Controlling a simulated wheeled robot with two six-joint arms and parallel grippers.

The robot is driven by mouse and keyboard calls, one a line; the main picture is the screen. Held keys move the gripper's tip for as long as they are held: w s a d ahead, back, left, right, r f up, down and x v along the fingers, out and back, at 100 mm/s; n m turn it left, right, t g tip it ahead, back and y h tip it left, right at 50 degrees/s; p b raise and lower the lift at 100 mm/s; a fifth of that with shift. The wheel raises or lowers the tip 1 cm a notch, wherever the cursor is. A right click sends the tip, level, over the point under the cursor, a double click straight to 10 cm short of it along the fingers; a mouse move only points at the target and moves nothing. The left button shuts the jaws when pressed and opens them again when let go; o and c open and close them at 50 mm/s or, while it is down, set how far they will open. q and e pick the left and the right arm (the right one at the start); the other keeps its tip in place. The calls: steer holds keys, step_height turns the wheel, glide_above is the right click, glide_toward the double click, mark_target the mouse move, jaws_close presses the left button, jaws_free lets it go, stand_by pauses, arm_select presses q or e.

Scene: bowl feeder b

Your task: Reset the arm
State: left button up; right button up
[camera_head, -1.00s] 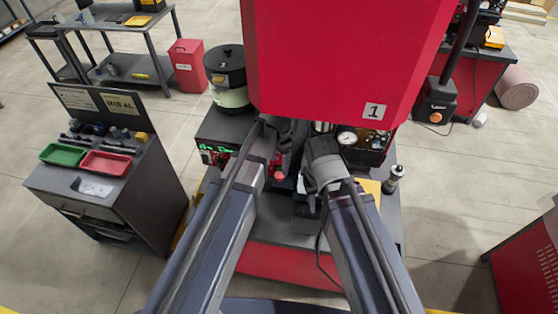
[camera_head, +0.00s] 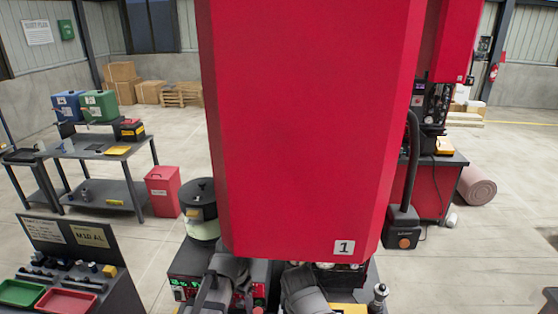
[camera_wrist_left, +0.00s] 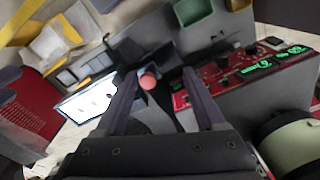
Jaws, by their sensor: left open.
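My left gripper (camera_wrist_left: 165,95) shows in the left wrist view with its two fingers spread apart and nothing between them. Behind the fingers are a round red button (camera_wrist_left: 148,80) and a red control panel (camera_wrist_left: 235,68) with green lit displays. In the head view my two arms come up at the bottom edge, in front of the red machine (camera_head: 305,130) marked 1. Their grippers are hidden or out of the picture there, so the right gripper's jaws do not show.
A cart with a green tray (camera_head: 20,292) and a red tray (camera_head: 66,301) stands at the lower left. A black and pale green bowl feeder (camera_head: 201,208) stands left of the machine. Open floor lies to the right.

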arm_select(q)
steer(key=s+a+n, duration=0.5)
steer(key=s+n, duration=0.1)
steer(key=s+d+f+m+b, duration=0.1)
steer(key=d+f+b, duration=0.2)
steer(key=f+b, duration=0.4)
steer(key=s+d+f+m+b, duration=0.1)
steer(key=d+f+b, duration=0.3)
steer(key=f+b, duration=0.4)
steer(key=s+d+f+m+y+b, duration=0.1)
steer(key=d+f+b, duration=0.3)
steer(key=f+b, duration=0.4)
steer(key=shift+s+m+g, duration=0.3)
steer(key=shift+s+m, duration=0.3)
steer(key=shift+s, duration=0.25)
arm_select(e)
step_height(320, 180, down, 23)
steer(key=shift+f, duration=0.1)
